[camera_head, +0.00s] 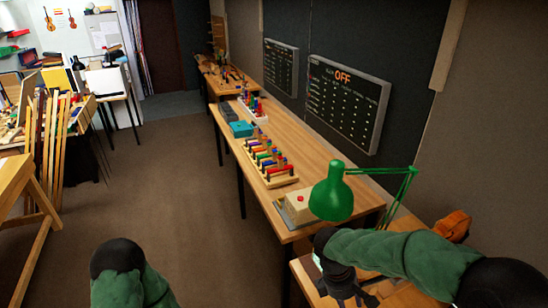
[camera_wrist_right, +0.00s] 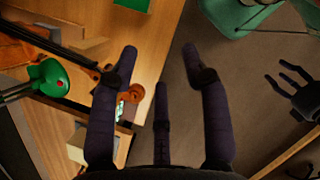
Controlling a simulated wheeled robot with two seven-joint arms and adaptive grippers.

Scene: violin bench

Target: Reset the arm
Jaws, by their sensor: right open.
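My right gripper (camera_head: 345,290) comes in from the lower right in the head view, over the near end of the wooden bench and beside the green lamp. In the right wrist view its dark fingers (camera_wrist_right: 160,62) are spread apart with nothing between them. My left arm's green sleeve (camera_head: 125,275) stands at the bottom of the head view, and its hand is not clear there. In the right wrist view my left gripper (camera_wrist_right: 290,78) shows at the right edge, fingers apart and empty, over the floor.
The green desk lamp (camera_head: 332,192) stands close to my right arm. A box with a red button (camera_head: 298,205) and a rack of coloured-handled tools (camera_head: 268,160) sit on the long bench (camera_head: 315,155). The brown floor (camera_head: 180,185) left of it is free. Wooden trestles (camera_head: 35,205) stand at far left.

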